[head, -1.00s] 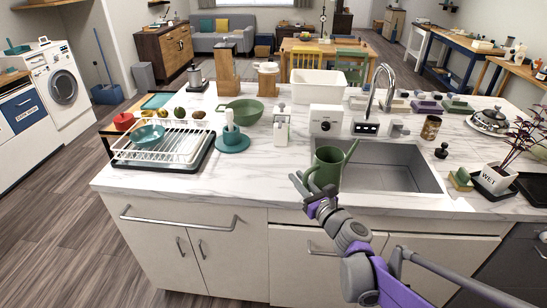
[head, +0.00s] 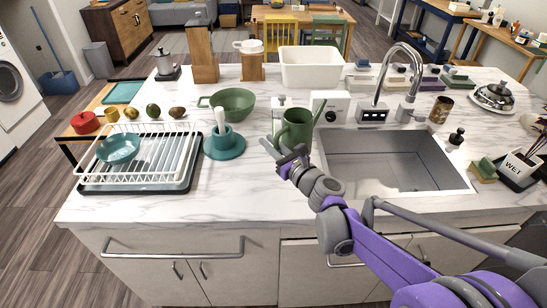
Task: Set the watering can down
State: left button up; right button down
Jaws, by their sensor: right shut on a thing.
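The green watering can (head: 297,130) shows in the head view above the marble counter, at the left edge of the sink (head: 385,160). It is upright, with its spout toward the upper right. My right gripper (head: 283,155) is shut on it at its near lower side. Whether the can's base touches the counter I cannot tell, as the gripper hides part of it. The counter (head: 240,195) is bare in front of the can. My left gripper is not in view.
A white box (head: 325,104) and a soap dispenser stand behind the can. A green bowl (head: 234,104) sits farther back. The tall faucet (head: 399,70) rises behind the sink.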

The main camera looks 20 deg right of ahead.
jog(key=shift+f+b, duration=0.7)
jog(key=shift+f, duration=4.2)
jog(key=shift+f, duration=0.1)
jog(key=shift+w+f, duration=0.1)
jog(key=shift+f, duration=0.05)
jog(key=c, duration=0.8)
grip_release()
jog(key=shift+c, duration=0.2)
